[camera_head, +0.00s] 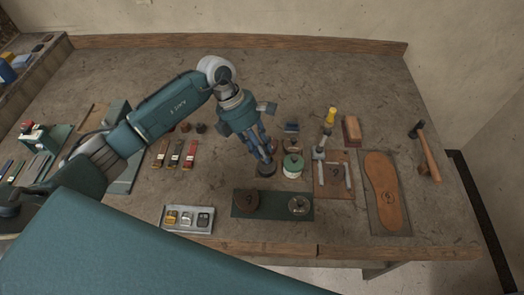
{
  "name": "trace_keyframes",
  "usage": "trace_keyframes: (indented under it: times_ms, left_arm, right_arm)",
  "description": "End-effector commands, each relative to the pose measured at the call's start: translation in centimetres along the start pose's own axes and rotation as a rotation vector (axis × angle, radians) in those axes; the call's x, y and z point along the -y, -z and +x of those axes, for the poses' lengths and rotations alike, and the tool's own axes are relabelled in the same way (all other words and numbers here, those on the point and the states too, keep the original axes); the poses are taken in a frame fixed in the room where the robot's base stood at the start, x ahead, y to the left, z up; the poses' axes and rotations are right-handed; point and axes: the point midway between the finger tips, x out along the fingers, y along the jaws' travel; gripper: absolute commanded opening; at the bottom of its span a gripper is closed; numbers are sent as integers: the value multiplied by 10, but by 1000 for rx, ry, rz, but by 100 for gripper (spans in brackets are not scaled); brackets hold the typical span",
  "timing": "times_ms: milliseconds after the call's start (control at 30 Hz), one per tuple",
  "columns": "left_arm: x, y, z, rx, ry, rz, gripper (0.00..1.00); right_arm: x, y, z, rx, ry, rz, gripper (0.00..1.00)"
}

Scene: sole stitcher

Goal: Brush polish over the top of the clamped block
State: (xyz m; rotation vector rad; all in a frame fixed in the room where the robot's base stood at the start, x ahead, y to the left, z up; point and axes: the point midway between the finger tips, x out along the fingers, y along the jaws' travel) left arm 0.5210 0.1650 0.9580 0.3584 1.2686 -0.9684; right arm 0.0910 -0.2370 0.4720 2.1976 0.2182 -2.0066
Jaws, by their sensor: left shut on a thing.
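My left gripper (262,150) points down near the table's middle. It is shut on a small dark round thing (266,169), mostly hidden by the fingers; I cannot tell whether it is a brush. A brown block (352,130), perhaps a brush, lies at the back right. A green fixture (117,112) stands at the left, partly behind my arm; no clamped block is clear. My right gripper is not in view.
A green-and-white spool (293,166) stands close right of the gripper. A yellow-handled tool (327,130), a leather sole (382,188) and a hammer (428,155) lie further right. A metal tray (187,219) with small tins is at the front left. The back middle is clear.

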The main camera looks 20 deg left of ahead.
Motion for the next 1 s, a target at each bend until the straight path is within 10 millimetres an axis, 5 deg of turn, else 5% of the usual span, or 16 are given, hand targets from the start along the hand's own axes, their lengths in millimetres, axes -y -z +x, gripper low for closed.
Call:
trace_keyframes:
  times_ms: [600, 1000]
  left_arm:
    - [13, -16, -47, 2, -2, 1, 3]
    - [13, -16, -48, 2, -1, 0, 3]
  right_arm:
    - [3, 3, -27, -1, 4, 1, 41]
    - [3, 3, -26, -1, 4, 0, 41]
